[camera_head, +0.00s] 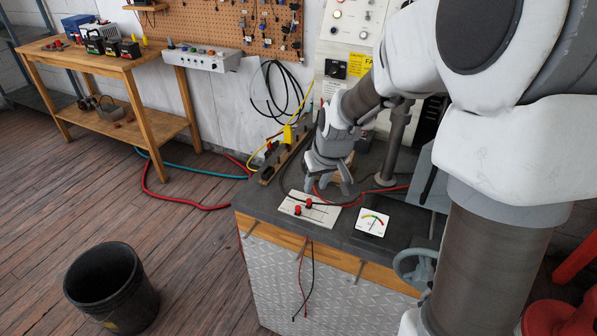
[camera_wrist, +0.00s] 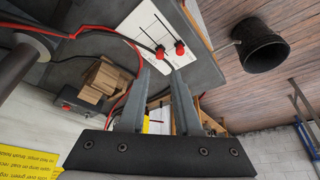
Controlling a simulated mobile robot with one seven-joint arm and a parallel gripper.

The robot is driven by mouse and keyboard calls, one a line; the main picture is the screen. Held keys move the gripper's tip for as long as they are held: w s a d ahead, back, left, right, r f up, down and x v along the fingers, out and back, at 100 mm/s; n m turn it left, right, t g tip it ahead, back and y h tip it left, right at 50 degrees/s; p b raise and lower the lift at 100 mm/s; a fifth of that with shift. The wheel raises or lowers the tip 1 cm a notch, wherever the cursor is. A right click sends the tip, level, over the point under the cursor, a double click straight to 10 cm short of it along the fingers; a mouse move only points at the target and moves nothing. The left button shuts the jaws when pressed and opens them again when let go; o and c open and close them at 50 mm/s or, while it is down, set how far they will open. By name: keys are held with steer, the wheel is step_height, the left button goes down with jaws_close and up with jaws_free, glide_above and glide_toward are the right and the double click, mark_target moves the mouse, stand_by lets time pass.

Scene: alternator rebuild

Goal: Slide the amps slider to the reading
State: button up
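A white slider panel (camera_head: 324,212) lies on the dark bench top near its front left edge; it also shows in the wrist view (camera_wrist: 146,18). It has two thin dark slots, each with a red knob (camera_head: 308,202) (camera_head: 297,210). In the wrist view the knobs (camera_wrist: 180,48) (camera_wrist: 160,52) sit toward the slot ends nearer my fingers. I cannot read which is amps. A white gauge (camera_head: 372,222) with a coloured arc stands right of the panel; its value is too small to read. My gripper (camera_head: 328,188) is open and empty above and behind the panel, apart from the knobs (camera_wrist: 160,76).
Red and black cables (camera_head: 395,188) cross the bench top beside the panel. A brown block (camera_wrist: 103,80) lies behind. A grey post (camera_head: 396,145) and a handwheel (camera_head: 413,266) are at the right. A black bucket (camera_head: 110,287) stands on the floor, left of the bench.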

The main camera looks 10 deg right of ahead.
mark_target(309, 200)
steer(key=b+x, duration=0.1)
steer(key=x, duration=0.7)
steer(key=shift+r, duration=0.1)
jaws_close()
stand_by(1.2)
